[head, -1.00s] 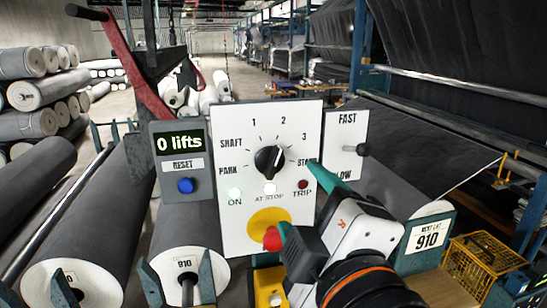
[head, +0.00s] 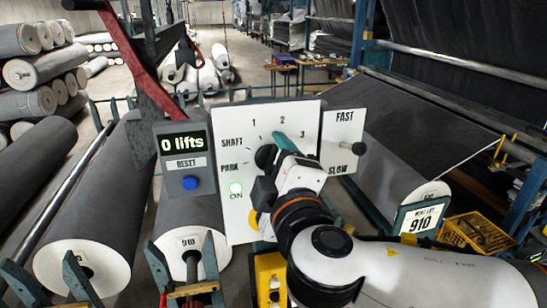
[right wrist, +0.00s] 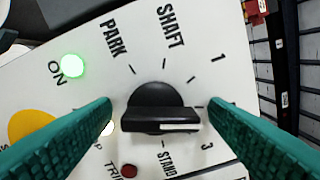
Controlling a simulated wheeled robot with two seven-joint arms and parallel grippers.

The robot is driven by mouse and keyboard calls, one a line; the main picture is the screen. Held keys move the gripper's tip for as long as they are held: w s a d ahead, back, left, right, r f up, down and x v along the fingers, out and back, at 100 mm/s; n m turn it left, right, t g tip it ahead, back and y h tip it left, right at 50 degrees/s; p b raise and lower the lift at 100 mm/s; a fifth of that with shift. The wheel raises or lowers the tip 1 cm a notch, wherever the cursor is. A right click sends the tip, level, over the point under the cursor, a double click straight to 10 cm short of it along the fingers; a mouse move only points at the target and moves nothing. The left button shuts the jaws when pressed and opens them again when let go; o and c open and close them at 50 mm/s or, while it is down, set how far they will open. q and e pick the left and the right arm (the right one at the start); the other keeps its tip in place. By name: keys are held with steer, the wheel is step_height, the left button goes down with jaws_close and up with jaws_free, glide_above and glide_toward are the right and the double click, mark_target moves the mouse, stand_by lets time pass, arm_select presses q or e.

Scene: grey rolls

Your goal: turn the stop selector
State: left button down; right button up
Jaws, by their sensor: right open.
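The stop selector is a black knob (head: 264,157) on a white panel (head: 233,117) marked PARK, SHAFT, 1, 2, 3 and STAND. In the right wrist view the knob (right wrist: 153,97) sits between my teal fingers, its white pointer line facing right, towards the 2 and 3 side; the exact mark is unclear. My right gripper (head: 273,157) is at the panel in the head view. In the right wrist view the gripper (right wrist: 160,108) is open, with a visible gap on each side of the knob. The right finger hides the 2. My left gripper is out of view.
The green ON lamp (head: 236,188) is lit. A FAST/SLOW lever (head: 358,149) is close on the right. Large grey rolls (head: 97,215) lie left; a yellow crate (head: 476,234) is right.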

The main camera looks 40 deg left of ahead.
steer(key=shift+c, duration=0.2)
steer(key=c, duration=1)
steer(key=shift+o, duration=0.2)
